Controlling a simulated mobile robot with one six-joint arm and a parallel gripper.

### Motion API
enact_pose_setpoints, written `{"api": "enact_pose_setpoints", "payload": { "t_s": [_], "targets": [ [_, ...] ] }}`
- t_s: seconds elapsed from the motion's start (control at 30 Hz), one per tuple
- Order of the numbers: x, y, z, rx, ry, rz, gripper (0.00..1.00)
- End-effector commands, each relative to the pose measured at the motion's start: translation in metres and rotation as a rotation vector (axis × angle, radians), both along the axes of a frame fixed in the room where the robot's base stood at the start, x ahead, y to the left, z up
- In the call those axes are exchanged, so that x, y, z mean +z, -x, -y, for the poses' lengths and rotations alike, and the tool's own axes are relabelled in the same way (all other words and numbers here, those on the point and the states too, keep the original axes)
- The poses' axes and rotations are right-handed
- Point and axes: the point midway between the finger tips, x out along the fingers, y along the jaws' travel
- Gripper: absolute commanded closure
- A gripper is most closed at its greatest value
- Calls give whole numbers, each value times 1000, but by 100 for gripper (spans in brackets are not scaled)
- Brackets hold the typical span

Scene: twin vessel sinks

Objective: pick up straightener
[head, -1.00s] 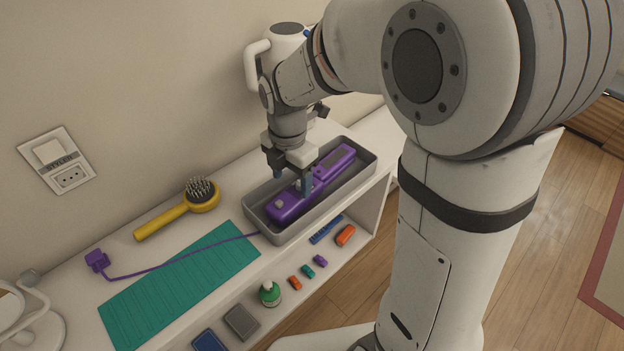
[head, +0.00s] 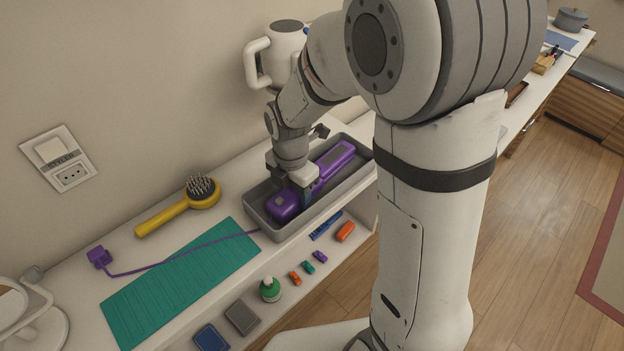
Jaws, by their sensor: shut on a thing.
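The purple straightener (head: 334,162) lies lengthwise in a grey tray (head: 262,224) on the white counter. Its purple cord (head: 190,256) runs left over the tray's rim and across a teal mat to a purple plug (head: 99,257). My gripper (head: 298,198) points down into the tray and is shut on the straightener near its middle. Part of the straightener is hidden behind the fingers. It appears to rest in the tray; I cannot tell whether it is lifted at all.
A yellow hairbrush (head: 180,207) and the teal mat (head: 180,285) lie left of the tray. A white jug-like appliance (head: 275,55) stands behind my arm. A wall socket (head: 62,160) is at left. Small items and a green bottle (head: 270,289) sit along the lower shelf.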

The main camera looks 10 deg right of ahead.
Motion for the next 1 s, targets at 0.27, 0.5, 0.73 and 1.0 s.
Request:
{"api": "enact_pose_setpoints", "payload": {
  "t_s": [0.27, 0.5, 0.73, 1.0],
  "targets": [
    [1, 0, 0, -1, 0, 1, 81],
    [3, -1, 0, -1, -1, 2, 81],
    [37, -2, 0, -1, -2, 7, 81],
    [86, -1, 0, 0, 0, 3, 81]
  ]
}}
